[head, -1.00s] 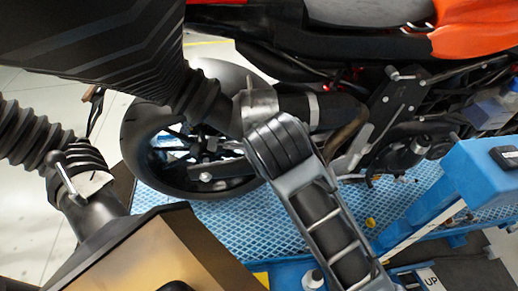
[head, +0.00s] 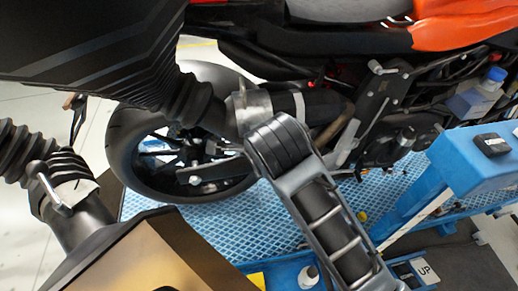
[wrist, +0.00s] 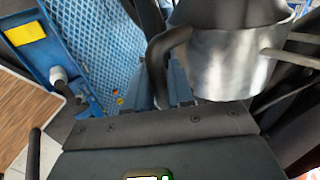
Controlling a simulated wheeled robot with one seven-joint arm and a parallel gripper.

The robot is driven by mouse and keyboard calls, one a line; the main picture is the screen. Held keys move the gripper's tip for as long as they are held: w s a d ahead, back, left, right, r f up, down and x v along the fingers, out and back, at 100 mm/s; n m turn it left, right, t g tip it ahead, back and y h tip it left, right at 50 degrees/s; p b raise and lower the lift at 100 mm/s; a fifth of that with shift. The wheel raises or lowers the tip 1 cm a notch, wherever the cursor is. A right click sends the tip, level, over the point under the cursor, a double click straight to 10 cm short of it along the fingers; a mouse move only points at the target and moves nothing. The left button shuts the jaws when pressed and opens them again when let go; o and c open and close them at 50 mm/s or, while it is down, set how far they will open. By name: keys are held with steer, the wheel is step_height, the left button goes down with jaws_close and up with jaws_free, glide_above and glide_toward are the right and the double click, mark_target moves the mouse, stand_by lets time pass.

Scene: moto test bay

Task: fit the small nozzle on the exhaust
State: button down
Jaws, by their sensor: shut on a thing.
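The small nozzle (head: 255,108) is a silver metal collar on the end of a black ribbed hose. In the head view it sits at the rear end of the exhaust (head: 326,108), a dark muffler with a pale band. It looks lined up with the muffler and touching it; I cannot tell how far it goes over the end. My gripper (wrist: 165,108) is shut on the nozzle, near a dark curved handle. In the wrist view the nozzle (wrist: 225,68) fills the upper right. In the head view my arm hides the fingertips.
The orange and black motorcycle (head: 350,35) stands on a blue mesh lift (head: 275,225). A second hose nozzle (head: 70,185) with a lever hangs at the left. A blue post (head: 470,160) rises at the right, near my arm. A wooden-topped box (head: 165,260) is at the lower left.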

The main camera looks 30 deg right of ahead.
steer(key=shift+s+d+f, duration=0.1)
steer(key=shift+f, duration=0.1)
steer(key=c, duration=0.9)
jaws_free()
steer(key=shift+r, duration=0.1)
steer(key=v, duration=0.8)
steer(key=shift+b, duration=0.35)
steer(key=s+d+f+n+t+y, duration=0.2)
steer(key=s+f+n+t, duration=0.2)
steer(key=s+f+n, duration=0.65)
steer(key=s+r+n+t, duration=0.1)
steer(key=s+r+n, duration=0.2)
steer(key=s, duration=0.3)
steer(key=s+r+n+t, duration=0.1)
steer(key=s+r+n, duration=0.2)
steer(key=s+n, duration=0.2)
steer(key=s+r+n+t+y, duration=0.1)
steer(key=s+r+n+t, duration=0.1)
steer(key=s, duration=0.5)
steer(key=shift+s+a+r+n, duration=0.25)
steer(key=shift+a+r+n, duration=0.15)
steer(key=shift+r+n, duration=0.45)
steer(key=shift+f, duration=0.15)
